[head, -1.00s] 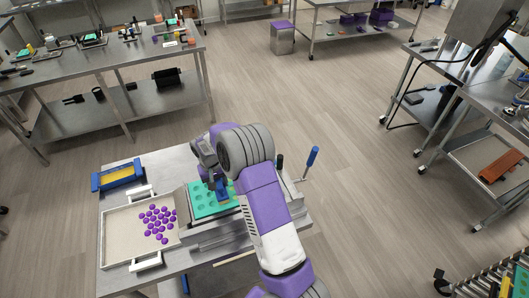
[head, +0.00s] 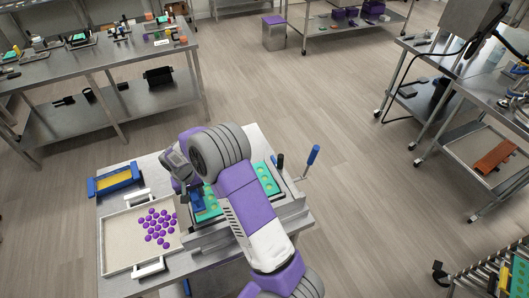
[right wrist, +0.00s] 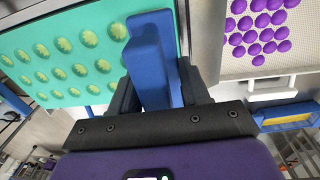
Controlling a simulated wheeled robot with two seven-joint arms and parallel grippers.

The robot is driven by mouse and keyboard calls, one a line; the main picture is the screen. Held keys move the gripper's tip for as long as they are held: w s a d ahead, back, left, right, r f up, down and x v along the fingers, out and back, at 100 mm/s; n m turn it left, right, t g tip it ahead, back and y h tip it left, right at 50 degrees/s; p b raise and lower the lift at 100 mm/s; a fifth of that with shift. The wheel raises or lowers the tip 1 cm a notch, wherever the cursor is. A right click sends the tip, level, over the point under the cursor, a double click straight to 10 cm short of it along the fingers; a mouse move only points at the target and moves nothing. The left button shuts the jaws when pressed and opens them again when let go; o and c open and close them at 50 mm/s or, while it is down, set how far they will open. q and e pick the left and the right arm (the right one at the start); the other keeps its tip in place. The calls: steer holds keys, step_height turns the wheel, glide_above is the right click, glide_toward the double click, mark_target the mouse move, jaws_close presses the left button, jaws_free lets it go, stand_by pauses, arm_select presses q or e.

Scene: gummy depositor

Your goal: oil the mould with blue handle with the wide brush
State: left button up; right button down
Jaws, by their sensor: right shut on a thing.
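The teal mould (head: 265,176) lies in a metal machine on the bench, partly hidden by my right arm. In the right wrist view, the mould (right wrist: 50,90) has rows of round cavities that look yellowish-green. A lever with a blue handle (head: 314,155) stands at the machine's right end. My right gripper (head: 190,193) is shut on the blue wide brush (head: 197,203) over the mould's left part. The brush (right wrist: 150,60) also shows between the fingers in the right wrist view, at the mould's edge. Its bristles are hidden, so contact cannot be told. My left gripper is out of view.
A pale tray (head: 117,243) with white handles holds several purple gummies (head: 160,226) left of the machine. A blue-framed box with a yellow inside (head: 116,180) sits behind it. A dark-topped lever (head: 280,161) stands near the blue handle. Floor beyond the bench is clear.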

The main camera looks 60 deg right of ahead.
steer(key=shift+w+a+r, duration=0.15)
steer(key=shift+w+a, duration=0.05)
steer(key=shift+a, duration=0.15)
step_height(320, 180, up, 4)
steer(key=shift+s+d+p, duration=0.1)
steer(key=shift+s+p, duration=0.05)
steer(key=shift+p, duration=1.05)
step_height(320, 180, up, 2)
steer(key=shift+r+p, duration=0.1)
steer(key=shift+p, duration=0.6)
steer(key=shift+r+p, duration=0.45)
steer(key=shift+r, duration=0.35)
steer(key=shift+f, duration=0.1)
